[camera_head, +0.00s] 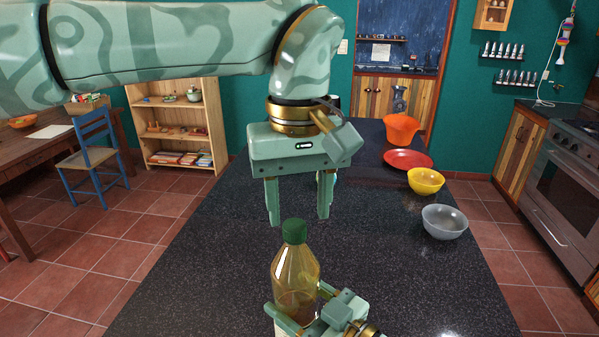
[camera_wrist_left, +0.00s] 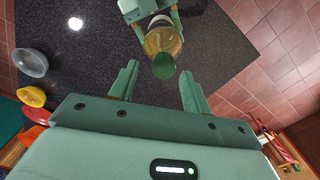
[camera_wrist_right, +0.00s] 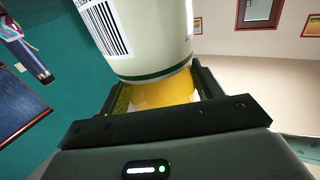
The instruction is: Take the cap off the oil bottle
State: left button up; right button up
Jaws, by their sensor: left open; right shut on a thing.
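My left gripper (camera_head: 298,220) is open and empty, fingers pointing down, just above and behind the cap. In the left wrist view the cap (camera_wrist_left: 164,66) lies ahead of and between the two open fingers, not touched by them.
On the right of the countertop (camera_head: 210,250) are a grey bowl (camera_head: 444,222), a yellow bowl (camera_head: 425,181), a red plate (camera_head: 408,160) and an orange bowl (camera_head: 401,130). The counter left of the bottle is clear. An oven (camera_head: 565,190) stands at the right.

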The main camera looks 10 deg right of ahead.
pick_arm(q)
jog(key=shift+f, duration=1.25)
jog(key=shift+c, duration=0.3)
